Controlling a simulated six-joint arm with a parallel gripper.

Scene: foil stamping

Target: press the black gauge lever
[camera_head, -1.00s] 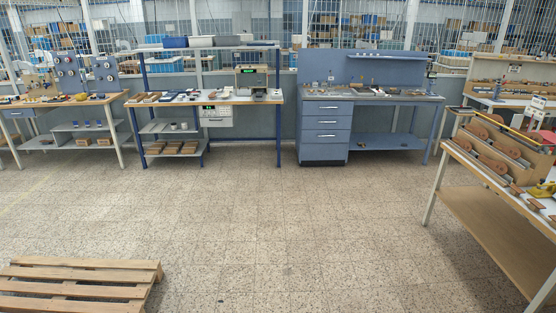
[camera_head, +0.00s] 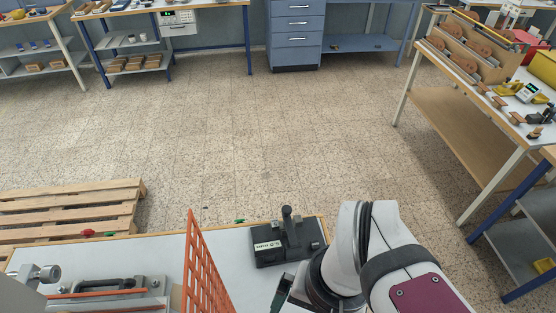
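A black device (camera_head: 268,246) with a pale label on its front sits near the far edge of the grey bench top in front of me. A short black lever (camera_head: 287,220) stands upright on it; I take this for the gauge lever. My white arm is at the lower right, just right of the device. A dark end part of it, which may be my gripper (camera_head: 281,294), shows below the device at the frame's bottom edge, apart from the lever. Its fingers cannot be made out.
An orange mesh panel (camera_head: 203,268) stands upright left of the device. A metal fixture (camera_head: 120,287) with an orange-red bar lies further left. A wooden pallet (camera_head: 70,208) is on the floor beyond. A workbench with wooden racks (camera_head: 465,55) stands right. Bench surface between mesh and device is clear.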

